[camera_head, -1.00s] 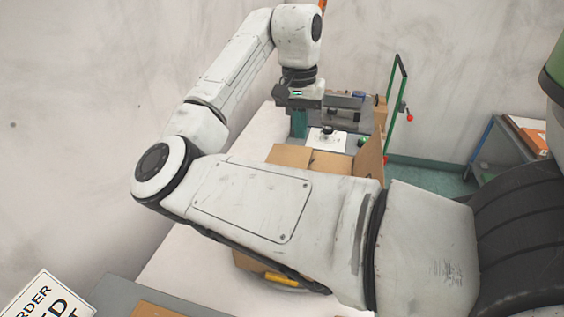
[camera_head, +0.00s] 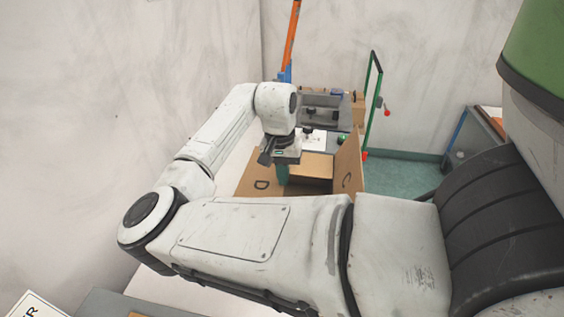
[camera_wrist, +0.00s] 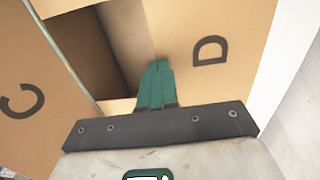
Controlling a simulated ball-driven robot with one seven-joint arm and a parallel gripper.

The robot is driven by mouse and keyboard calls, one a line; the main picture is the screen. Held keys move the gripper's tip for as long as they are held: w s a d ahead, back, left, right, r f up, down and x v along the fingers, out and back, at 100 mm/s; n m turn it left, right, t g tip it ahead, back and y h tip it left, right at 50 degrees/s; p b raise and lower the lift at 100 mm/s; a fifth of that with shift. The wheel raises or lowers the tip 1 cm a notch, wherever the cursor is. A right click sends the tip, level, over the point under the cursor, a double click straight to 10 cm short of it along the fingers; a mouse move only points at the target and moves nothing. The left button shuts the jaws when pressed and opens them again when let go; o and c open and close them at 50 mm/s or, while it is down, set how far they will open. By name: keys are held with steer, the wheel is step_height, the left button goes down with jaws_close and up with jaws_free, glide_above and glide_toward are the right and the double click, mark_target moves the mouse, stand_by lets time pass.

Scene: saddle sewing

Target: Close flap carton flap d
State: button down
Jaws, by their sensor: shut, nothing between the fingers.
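The carton is open brown cardboard. Its flap D (camera_head: 258,185) lies spread out to the left in the head view, and it also shows in the wrist view (camera_wrist: 225,65) with its black letter. Flap C (camera_head: 347,165) stands up on the right in the head view and shows at the left of the wrist view (camera_wrist: 25,100). My gripper (camera_wrist: 157,65) has teal fingers, closed together and empty. In the wrist view the fingertips overlap the inner edge of flap D, beside the dark carton opening (camera_wrist: 95,50). I cannot tell whether they touch the flap.
Behind the carton stand a grey machine (camera_head: 325,112) and a green frame (camera_head: 373,100) with red knobs. A pale wall is close on the left. A side table (camera_head: 490,135) stands at the right. My arm hides the carton's near part.

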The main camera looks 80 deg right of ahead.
steer(key=shift+f, duration=0.25)
steer(key=shift+s+a+f, duration=0.1)
steer(key=shift+s+f, duration=0.05)
steer(key=shift+f, duration=0.4)
steer(key=shift+s+f, duration=0.15)
steer(key=shift+f, duration=0.4)
step_height(320, 180, up, 5)
steer(key=p, duration=0.5)
steer(key=shift+r, duration=0.2)
step_height(320, 180, up, 10)
steer(key=b, duration=0.1)
